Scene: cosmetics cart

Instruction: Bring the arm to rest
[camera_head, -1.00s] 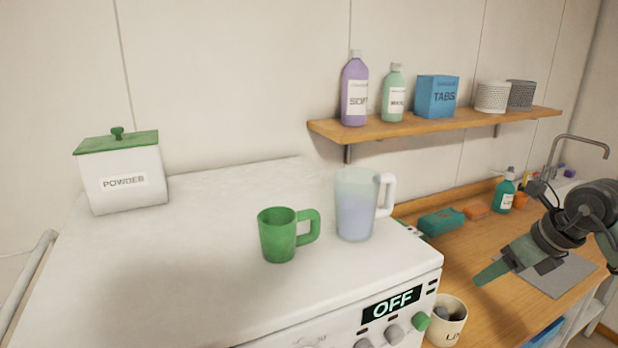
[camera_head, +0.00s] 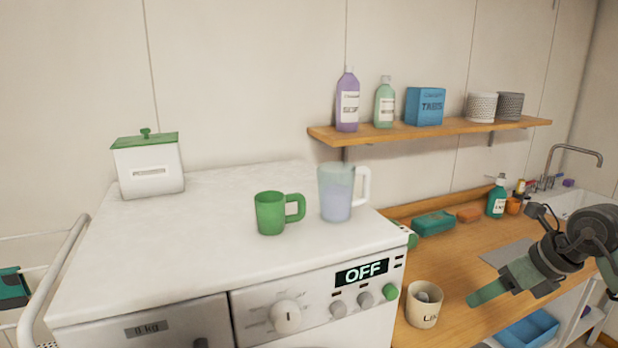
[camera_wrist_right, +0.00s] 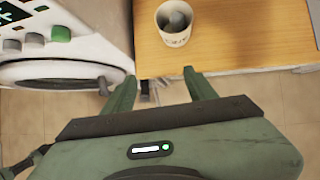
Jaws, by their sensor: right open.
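My right gripper (camera_head: 487,291) reaches in from the right in the head view, in front of the wooden counter. In the right wrist view its two green fingers (camera_wrist_right: 160,90) stand apart with nothing between them. The fingers point toward the counter's front edge, beside the washing machine. My left gripper is not in either view.
The washing machine (camera_head: 110,250) reads OFF and bears a green mug (camera_head: 270,214), a jug (camera_head: 335,195) and a powder box (camera_head: 150,170). A white cup (camera_head: 422,306) stands near the front edge of the counter (camera_head: 455,262). A shelf (camera_head: 450,129) hangs above.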

